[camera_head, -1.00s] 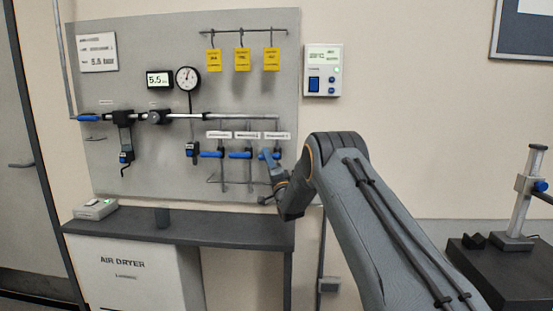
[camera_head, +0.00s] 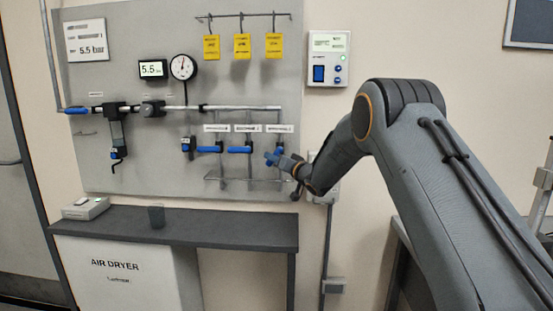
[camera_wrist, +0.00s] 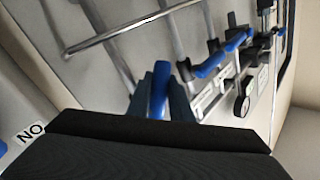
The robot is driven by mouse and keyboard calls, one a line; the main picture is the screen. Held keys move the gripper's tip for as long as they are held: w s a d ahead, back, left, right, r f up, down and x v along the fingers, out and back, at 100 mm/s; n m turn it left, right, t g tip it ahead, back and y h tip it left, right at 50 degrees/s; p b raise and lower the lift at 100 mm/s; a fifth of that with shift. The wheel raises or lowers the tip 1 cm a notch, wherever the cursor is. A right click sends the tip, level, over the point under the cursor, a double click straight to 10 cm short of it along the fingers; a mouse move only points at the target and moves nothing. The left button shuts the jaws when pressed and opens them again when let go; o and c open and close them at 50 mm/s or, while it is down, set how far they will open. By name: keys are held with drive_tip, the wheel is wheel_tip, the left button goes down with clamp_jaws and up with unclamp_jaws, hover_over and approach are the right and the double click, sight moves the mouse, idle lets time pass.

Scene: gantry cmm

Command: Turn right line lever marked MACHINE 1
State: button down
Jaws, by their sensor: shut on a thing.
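Three blue-handled line levers hang in a row on the grey panel, under white labels too blurred to read surely. The right line lever (camera_head: 270,155) is beneath the right label (camera_head: 280,128). My gripper (camera_head: 283,161) reaches it from the right and is shut on its blue handle. In the wrist view, the handle (camera_wrist: 160,82) stands between the two fingers of my gripper (camera_wrist: 158,100). It lies at a different angle there from the neighbouring middle lever (camera_wrist: 222,55). The middle lever (camera_head: 240,150) and left lever (camera_head: 209,149) lie level in the head view.
A thin metal rail (camera_head: 235,181) runs below the levers, close to my gripper. A wall control box (camera_head: 328,59) is up to the right. The dark bench top (camera_head: 215,228) is below. A gauge (camera_head: 183,67) and yellow tags (camera_head: 242,47) are higher on the panel.

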drive_tip(key=shift+d+f+n+g+h, duration=0.1)
drive_tip(key=shift+d+n+g+h, duration=0.15)
drive_tip(key=shift+n, duration=0.35)
drive_tip(key=c, duration=1.6)
unclamp_jaws()
